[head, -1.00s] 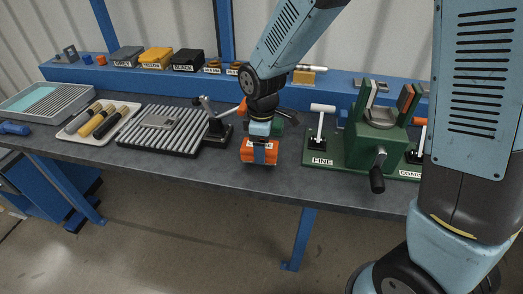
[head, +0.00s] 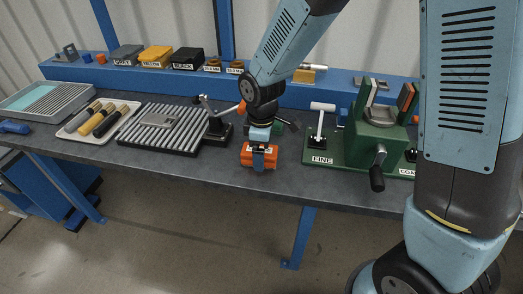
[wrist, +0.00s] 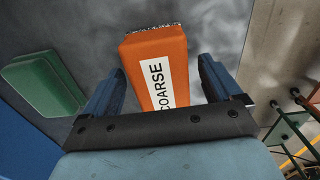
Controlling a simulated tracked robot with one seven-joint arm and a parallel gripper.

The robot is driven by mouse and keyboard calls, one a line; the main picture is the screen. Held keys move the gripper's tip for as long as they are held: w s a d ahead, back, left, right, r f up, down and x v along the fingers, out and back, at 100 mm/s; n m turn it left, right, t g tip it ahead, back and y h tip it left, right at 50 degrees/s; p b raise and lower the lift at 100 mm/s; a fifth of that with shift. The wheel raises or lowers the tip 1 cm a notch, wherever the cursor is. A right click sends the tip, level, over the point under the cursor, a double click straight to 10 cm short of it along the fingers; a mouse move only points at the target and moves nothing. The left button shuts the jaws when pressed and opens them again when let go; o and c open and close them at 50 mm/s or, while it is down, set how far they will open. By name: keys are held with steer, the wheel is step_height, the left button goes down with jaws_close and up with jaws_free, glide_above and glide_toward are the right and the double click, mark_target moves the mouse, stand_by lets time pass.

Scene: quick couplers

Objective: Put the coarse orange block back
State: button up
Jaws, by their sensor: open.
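The coarse orange block (head: 250,154) sits on the grey bench near its front edge, in the middle of the head view. In the wrist view the orange block (wrist: 173,70), with a white COARSE label, lies between the two blue fingers of my gripper (wrist: 160,92). The fingers are open, with a gap beside the block on each side. In the head view my gripper (head: 263,158) comes down over the block and partly covers it. A green block (wrist: 43,84) lies to the left in the wrist view.
A green fixture (head: 345,150) with a crank and a FINE label stands to the right. A ribbed black plate (head: 150,140) with a clamp and a tray of handles (head: 72,133) are to the left. A blue rear ledge (head: 330,88) holds labelled boxes.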

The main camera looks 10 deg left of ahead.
step_height(320, 180, up, 14)
steer(key=shift+a, duration=0.2)
stand_by(0.5)
steer(key=d+r+m+t, duration=0.2)
steer(key=d+r+m, duration=0.35)
steer(key=d, duration=0.45)
steer(key=s+d+r+m+t, duration=0.1)
steer(key=s+d+r+m, duration=0.1)
steer(key=d, duration=0.5)
steer(key=s+d+r+m+t, duration=0.1)
steer(key=s+d+r+m, duration=0.2)
steer(key=s+d+m, duration=0.2)
steer(key=s+d+r+m+t, duration=0.1)
steer(key=s+d+r+m, duration=0.1)
steer(key=d+m, duration=0.3)
steer(key=s+d, duration=0.1)
steer(key=d, duration=0.3)
steer(key=shift+s+r+t, duration=0.3)
steer(key=shift+s, duration=0.1)
